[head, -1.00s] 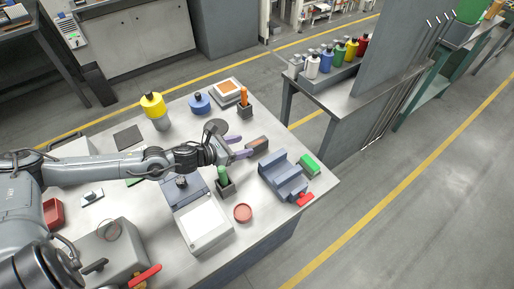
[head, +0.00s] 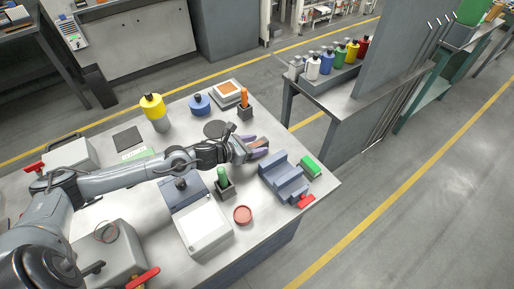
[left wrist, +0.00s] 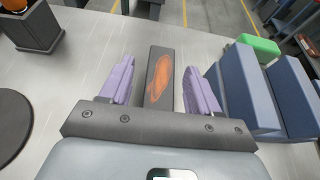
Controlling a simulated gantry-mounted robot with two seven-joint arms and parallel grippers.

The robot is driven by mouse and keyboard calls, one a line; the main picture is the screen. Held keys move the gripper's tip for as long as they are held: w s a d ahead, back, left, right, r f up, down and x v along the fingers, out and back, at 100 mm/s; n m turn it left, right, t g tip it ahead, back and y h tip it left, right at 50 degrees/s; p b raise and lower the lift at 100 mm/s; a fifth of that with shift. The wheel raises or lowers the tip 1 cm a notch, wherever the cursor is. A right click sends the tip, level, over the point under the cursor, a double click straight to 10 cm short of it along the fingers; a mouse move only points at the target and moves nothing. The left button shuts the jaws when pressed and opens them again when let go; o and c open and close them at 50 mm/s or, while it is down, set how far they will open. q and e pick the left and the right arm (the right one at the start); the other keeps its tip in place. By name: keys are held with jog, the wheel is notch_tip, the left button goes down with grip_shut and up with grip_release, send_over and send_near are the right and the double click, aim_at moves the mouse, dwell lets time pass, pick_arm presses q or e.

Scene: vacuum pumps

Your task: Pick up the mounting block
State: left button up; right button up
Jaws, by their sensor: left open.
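The mounting block, which I take to be the dark oblong block with an orange-brown patch on top, lies on the metal table in the left wrist view (left wrist: 161,75). In the head view the block (head: 259,144) is partly hidden by my left gripper (head: 263,147). The left gripper is open. In the left wrist view its two purple fingers (left wrist: 160,84) stand on either side of the block, with visible gaps on both sides. The block's near end is hidden by the gripper body. My right gripper is not in view.
A blue-grey stepped block (head: 284,180) stands close to the right of the gripper, with a green block (head: 311,166) beyond it. A dark holder with an orange-topped item (head: 244,100) stands behind. A green-topped item (head: 222,178) and a red dish (head: 243,214) are nearer.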

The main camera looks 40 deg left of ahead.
pick_arm(q)
grip_shut()
jog(key=shift+r, duration=0.1)
dwell(0.5)
